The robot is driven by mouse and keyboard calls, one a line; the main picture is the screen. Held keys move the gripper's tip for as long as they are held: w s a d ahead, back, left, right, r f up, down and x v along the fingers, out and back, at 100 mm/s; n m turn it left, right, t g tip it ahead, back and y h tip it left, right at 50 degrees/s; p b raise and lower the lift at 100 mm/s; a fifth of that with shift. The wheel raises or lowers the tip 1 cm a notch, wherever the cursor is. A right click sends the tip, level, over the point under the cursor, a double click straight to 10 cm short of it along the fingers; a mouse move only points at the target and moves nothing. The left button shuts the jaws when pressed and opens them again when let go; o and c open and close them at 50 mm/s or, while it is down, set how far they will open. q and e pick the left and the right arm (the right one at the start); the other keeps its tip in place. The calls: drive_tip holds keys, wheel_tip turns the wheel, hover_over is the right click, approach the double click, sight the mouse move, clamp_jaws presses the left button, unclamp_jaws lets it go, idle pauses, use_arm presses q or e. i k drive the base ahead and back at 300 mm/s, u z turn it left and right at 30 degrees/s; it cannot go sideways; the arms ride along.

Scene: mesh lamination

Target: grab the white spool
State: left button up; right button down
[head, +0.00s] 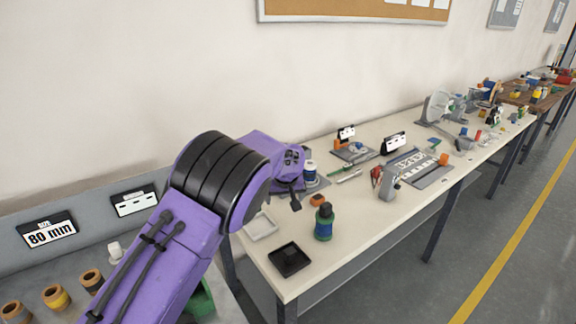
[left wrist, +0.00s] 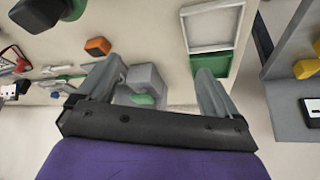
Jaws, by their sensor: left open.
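A small white spool-like piece (head: 115,250) stands on the grey bench at the left, beside my left arm. A spool with a white top and dark blue body (head: 309,171) stands on a grey base just behind my left gripper (head: 296,200); I cannot tell which of the two is the white spool. In the left wrist view the gripper (left wrist: 160,68) has its two fingers apart. A grey block (left wrist: 146,78) and a green piece (left wrist: 142,99) show between them, and nothing is held. My right gripper is not in view.
The table's front right edge is clear.

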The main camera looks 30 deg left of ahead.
sight(308, 172)
drive_tip(key=i, duration=1)
drive_tip(key=u, duration=0.05)
